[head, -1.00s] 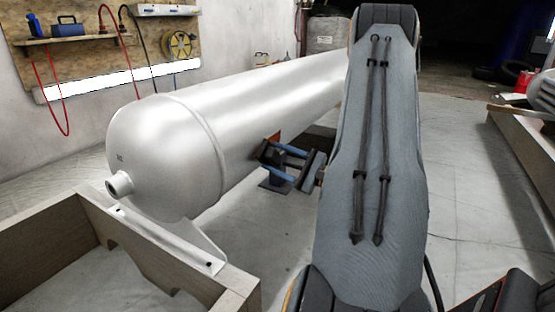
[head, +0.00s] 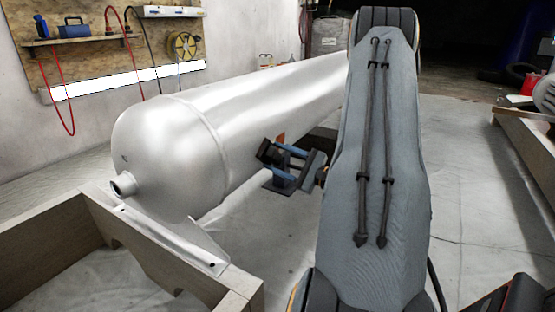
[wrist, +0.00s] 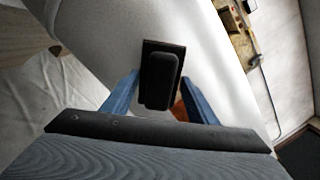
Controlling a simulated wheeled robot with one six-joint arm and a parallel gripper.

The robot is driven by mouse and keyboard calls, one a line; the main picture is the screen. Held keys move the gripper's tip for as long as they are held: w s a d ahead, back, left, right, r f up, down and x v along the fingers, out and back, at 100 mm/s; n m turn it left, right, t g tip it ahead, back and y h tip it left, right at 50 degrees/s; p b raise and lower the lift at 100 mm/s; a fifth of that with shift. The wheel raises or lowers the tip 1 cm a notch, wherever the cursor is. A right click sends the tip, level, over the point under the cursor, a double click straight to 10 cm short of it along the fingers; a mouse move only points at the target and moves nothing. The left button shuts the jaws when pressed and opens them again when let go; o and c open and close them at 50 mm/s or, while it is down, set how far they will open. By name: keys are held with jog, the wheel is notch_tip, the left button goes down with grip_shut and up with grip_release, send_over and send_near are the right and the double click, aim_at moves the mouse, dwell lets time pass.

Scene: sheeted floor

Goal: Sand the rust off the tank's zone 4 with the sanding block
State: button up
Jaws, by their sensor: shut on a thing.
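The tank (head: 205,145) is a long pale metal cylinder lying on a wooden cradle. A rust-orange patch (head: 280,138) shows on its side, just beyond my gripper (head: 276,154); part of it also shows in the wrist view (wrist: 180,110), beside the right finger. My gripper has blue fingers and is shut on the dark sanding block (wrist: 160,80). The block's brown base faces the tank wall. I cannot tell whether it touches the wall. My arm hides the far part of the tank. No zone number is readable.
The wooden cradle (head: 60,215) stands at the lower left. Another wooden frame (head: 530,140) is at the right edge. A shelf with tools (head: 80,35) hangs on the wall at the back left. The sheeted floor (head: 480,210) right of my arm is clear.

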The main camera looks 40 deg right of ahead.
jog(key=shift+w+d, duration=0.2)
jog(key=shift+d, duration=0.5)
jog(key=shift+w+d, duration=0.2)
jog(key=shift+d, duration=0.5)
jog(key=shift+w+d+b, duration=0.15)
jog(key=shift+w+d, duration=0.35)
jog(key=shift+d, duration=0.85)
jog(key=shift+w+d+b, duration=0.15)
jog(key=shift+w+d, duration=0.4)
jog(key=shift+d, duration=0.8)
jog(key=shift+w+d+b, duration=0.15)
jog(key=shift+w+d, duration=0.35)
jog(key=shift+d, duration=0.85)
jog(key=shift+w+d+r, duration=0.1)
jog(key=shift+w+d, duration=0.1)
jog(key=shift+d, duration=0.4)
jog(key=shift+a, duration=0.1)
jog(key=shift+s+a+p, duration=0.75)
jog(key=shift+a+p, duration=0.7)
jog(key=shift+a, duration=0.6)
jog(key=shift+s+a+p, duration=0.7)
jog(key=shift+a+p, duration=0.75)
jog(key=shift+a, duration=0.65)
jog(key=shift+s+a+p, duration=0.75)
jog(key=shift+a+p, duration=0.7)
jog(key=shift+a, duration=0.6)
jog(key=shift+d, duration=0.1)
